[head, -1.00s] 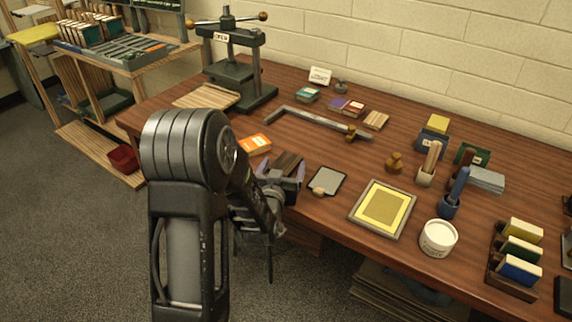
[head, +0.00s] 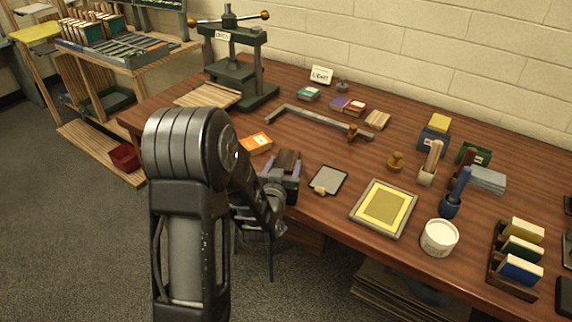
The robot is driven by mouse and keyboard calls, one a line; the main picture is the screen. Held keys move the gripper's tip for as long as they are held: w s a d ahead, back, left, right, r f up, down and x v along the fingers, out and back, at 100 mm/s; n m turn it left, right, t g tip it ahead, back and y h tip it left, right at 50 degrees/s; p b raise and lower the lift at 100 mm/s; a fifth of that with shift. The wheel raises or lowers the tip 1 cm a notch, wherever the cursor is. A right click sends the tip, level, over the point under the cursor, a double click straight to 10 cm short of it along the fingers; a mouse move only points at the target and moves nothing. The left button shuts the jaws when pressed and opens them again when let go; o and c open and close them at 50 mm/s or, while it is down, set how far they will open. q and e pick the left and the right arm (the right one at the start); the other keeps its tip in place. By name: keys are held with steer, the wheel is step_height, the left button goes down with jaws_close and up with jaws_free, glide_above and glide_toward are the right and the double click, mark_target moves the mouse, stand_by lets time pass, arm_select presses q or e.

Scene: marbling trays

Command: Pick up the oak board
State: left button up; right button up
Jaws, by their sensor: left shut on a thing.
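The oak board appears to be the small dark brown wooden piece (head: 288,158) near the table's front edge, left of the grey slate-like plate. My left gripper (head: 284,170) is shut on it, with a finger on each side. The gripper body hides the board's near part, and I cannot tell whether it still touches the table. My right gripper is out of view.
An orange card box (head: 256,142) lies just behind the gripper. A grey plate (head: 328,180) and a framed yellow panel (head: 384,208) lie to the right. A long grey angled bar (head: 310,119) lies behind. A dark press (head: 238,72) stands at back left.

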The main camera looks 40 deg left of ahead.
mark_target(284, 166)
arm_select(q)
steer(key=shift+r, duration=0.1)
step_height(284, 166, up, 10)
steer(key=p, duration=0.1)
stand_by(0.3)
stand_by(0.4)
